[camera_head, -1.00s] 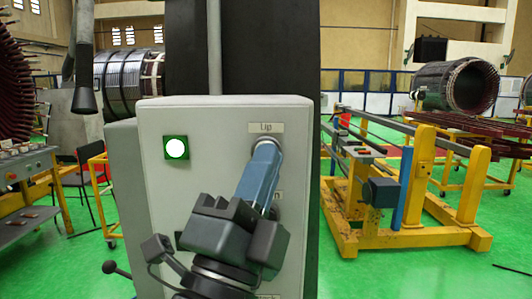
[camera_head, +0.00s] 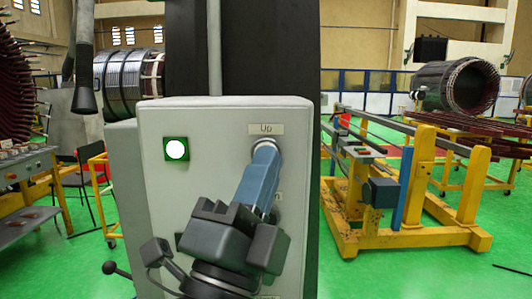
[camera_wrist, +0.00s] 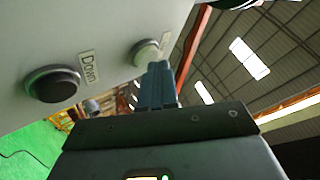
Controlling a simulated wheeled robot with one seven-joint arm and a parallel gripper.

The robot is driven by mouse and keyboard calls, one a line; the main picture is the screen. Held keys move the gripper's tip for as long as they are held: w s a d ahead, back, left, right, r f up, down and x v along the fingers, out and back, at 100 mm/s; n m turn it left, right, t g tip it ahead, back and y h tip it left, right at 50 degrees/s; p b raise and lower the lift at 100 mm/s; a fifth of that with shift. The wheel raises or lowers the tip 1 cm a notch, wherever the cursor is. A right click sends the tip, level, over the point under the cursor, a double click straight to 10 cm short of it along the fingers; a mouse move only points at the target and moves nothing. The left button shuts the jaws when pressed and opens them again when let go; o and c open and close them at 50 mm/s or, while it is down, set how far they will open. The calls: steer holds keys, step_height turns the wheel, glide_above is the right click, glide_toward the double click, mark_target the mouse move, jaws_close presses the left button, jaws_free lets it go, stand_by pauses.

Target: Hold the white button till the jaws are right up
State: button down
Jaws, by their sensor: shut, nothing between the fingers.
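The white button (camera_wrist: 146,52) is a pale round cap in a metal ring, beside a label in the wrist view. In the head view its ring (camera_head: 267,141) shows just under the "Up" label (camera_head: 266,129) on the grey control box (camera_head: 215,120); the cap is mostly hidden by my fingers. My gripper (camera_head: 265,151) is shut and empty, its blue fingertips at the button's lower part. The fingertips (camera_wrist: 158,68) also reach the button's edge in the wrist view; I cannot tell how deep the cap is pressed. I cannot make out the machine's jaws in either view.
A black button (camera_wrist: 52,84) marked "Down" sits beside the white one. A lit white lamp on a green square (camera_head: 176,149) is at the box's upper left. A dark column (camera_head: 270,50) rises behind the box. A yellow frame (camera_head: 400,200) stands to the right on open green floor.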

steer(key=shift+s, duration=0.6)
steer(key=s+p, duration=0.2)
steer(key=s, duration=0.3)
steer(key=shift+a, duration=0.1)
stand_by(0.8)
